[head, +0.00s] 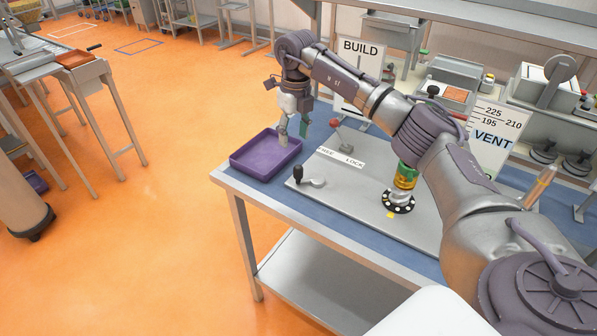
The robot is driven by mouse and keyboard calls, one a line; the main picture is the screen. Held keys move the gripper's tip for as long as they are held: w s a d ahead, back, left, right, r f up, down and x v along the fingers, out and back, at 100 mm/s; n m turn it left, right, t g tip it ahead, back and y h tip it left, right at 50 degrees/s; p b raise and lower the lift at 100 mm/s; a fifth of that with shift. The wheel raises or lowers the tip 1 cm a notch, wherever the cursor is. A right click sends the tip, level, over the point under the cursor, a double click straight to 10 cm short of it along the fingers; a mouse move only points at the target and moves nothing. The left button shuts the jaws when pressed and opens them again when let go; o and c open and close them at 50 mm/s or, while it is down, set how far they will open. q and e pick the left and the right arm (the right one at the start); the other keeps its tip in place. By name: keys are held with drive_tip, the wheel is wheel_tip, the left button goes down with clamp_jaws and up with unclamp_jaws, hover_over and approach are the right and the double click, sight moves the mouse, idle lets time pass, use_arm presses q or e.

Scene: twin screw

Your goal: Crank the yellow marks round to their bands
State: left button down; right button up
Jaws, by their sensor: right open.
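A grey plate (340,205) lies on the blue-topped bench. A small crank with a black knob (310,180) sits at its left front corner. A lever with a red ball (335,123) stands behind a label strip (340,157) reading FREE and LOCK, partly hard to read. A black-and-white ring (398,203) surrounds the foot of a green and gold column (405,177); a yellow mark (390,215) lies by its front edge. My right gripper (293,131) is open and empty, above the purple tray's right side. My right arm hides part of the plate. My left gripper is out of view.
The purple tray (240,164) is empty at the bench's left end. Behind stand a BUILD sign (361,48) and a VENT sign (491,138) with 225, 210 and 195.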

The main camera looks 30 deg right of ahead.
sight(298, 171)
drive_tip(key=f+p, duration=0.1)
drive_tip(key=f, duration=0.3)
drive_tip(key=f+p, duration=0.1)
drive_tip(key=f, duration=0.3)
drive_tip(key=d+f+p, duration=0.1)
drive_tip(key=f, duration=0.4)
drive_tip(key=shift+s+f+p, duration=0.1)
drive_tip(key=shift+s+p, duration=0.05)
drive_tip(key=shift+p, duration=0.15)
drive_tip(key=shift+c, duration=0.2)
clamp_jaws()
